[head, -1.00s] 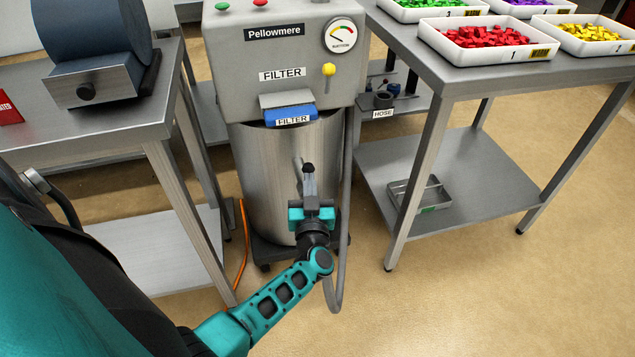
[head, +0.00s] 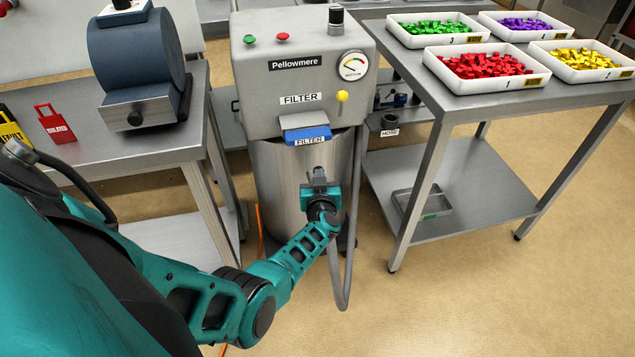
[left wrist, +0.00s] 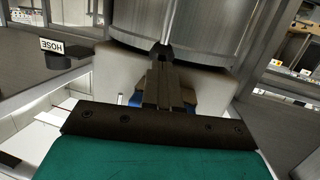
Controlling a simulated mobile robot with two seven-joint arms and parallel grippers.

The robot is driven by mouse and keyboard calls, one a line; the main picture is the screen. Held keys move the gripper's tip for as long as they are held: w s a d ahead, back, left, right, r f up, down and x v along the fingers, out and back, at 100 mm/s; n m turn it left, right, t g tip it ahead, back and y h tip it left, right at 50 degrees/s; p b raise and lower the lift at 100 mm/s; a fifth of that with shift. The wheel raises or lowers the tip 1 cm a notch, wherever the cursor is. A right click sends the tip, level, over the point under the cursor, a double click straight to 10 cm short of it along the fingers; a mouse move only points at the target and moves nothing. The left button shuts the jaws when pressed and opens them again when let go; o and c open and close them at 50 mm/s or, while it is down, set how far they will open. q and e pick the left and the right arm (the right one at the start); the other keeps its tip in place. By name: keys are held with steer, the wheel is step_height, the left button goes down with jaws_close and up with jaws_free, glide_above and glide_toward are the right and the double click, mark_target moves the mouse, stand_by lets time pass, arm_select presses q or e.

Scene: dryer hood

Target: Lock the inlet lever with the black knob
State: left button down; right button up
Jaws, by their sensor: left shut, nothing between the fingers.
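I cannot make out for certain which part is the inlet lever. A black knob (head: 336,15) stands on top of the grey Pellowmere cabinet (head: 262,95) in the head view. Another black knob (head: 135,118) is on the front of the blue-grey drum unit (head: 135,60) on the left table. A yellow-knobbed lever (head: 342,96) is on the cabinet front. My left gripper (head: 319,172) is shut and empty, pointing up in front of the steel canister (head: 278,185), below the blue filter tray (head: 307,136). Its closed fingers also show in the left wrist view (left wrist: 162,60). My right gripper is out of view.
A grey hose (head: 345,285) hangs right of the canister. The right table (head: 470,105) carries white trays of coloured pieces. Open floor lies in front.

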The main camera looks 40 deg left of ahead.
arm_select(q)
steer(key=w+a+b, duration=0.1)
steer(key=w+a, duration=0.2)
steer(key=shift+a+r, duration=0.1)
steer(key=shift+a, duration=0.2)
steer(key=shift+b+x, duration=1)
steer(key=shift+x, duration=0.1)
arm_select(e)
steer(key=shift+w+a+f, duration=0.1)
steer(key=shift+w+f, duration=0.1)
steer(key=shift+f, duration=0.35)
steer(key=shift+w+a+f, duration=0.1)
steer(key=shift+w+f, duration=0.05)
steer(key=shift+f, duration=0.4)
arm_select(q)
steer(key=shift+s+a, duration=0.1)
steer(key=shift+a, duration=0.1)
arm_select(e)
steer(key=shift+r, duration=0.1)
